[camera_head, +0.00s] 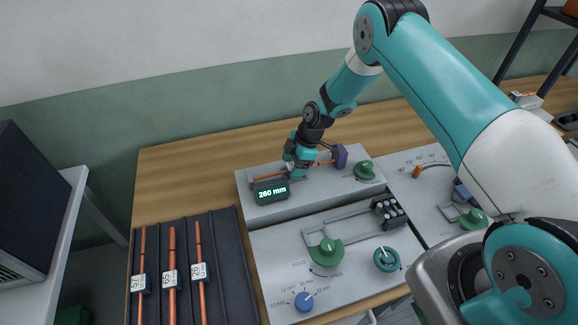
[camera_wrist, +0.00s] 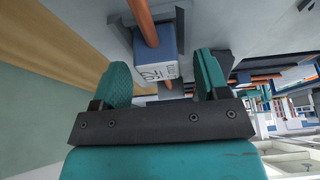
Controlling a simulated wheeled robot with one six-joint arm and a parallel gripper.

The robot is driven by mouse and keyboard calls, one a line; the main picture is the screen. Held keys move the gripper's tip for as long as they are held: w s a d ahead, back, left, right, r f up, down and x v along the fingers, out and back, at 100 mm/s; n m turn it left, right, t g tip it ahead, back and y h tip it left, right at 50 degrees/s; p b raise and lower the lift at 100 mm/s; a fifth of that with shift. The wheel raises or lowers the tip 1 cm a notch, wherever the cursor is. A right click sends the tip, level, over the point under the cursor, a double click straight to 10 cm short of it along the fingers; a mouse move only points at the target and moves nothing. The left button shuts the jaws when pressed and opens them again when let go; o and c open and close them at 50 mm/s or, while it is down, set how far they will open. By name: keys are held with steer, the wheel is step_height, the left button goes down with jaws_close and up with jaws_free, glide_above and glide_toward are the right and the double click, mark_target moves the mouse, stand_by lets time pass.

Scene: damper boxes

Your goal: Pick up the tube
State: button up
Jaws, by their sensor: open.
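An orange-brown tube (camera_head: 268,176) lies along the raised grey measuring station, above a display reading 260 mm. In the wrist view the tube (camera_wrist: 143,20) runs through a blue block with a white face (camera_wrist: 156,55), which bears partly readable dark markings. My gripper (camera_head: 302,162) is over the middle of this tube and hides part of it. In the wrist view my gripper (camera_wrist: 163,70) has its two teal fingers apart, with the tube and block between and just beyond them. I cannot tell whether the fingers touch the tube.
A dark rack (camera_head: 220,240) at the left holds several orange tubes with numbered blocks. A purple piece (camera_head: 341,156) and a green knob (camera_head: 365,170) are right of my gripper. A grey panel (camera_head: 280,255) with knobs lies in front. Bare wooden table (camera_head: 180,175) shows behind the rack.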

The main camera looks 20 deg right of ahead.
steer(key=shift+a+f, duration=0.1)
steer(key=shift+f, duration=0.2)
steer(key=shift+c, duration=0.5)
steer(key=c, duration=1)
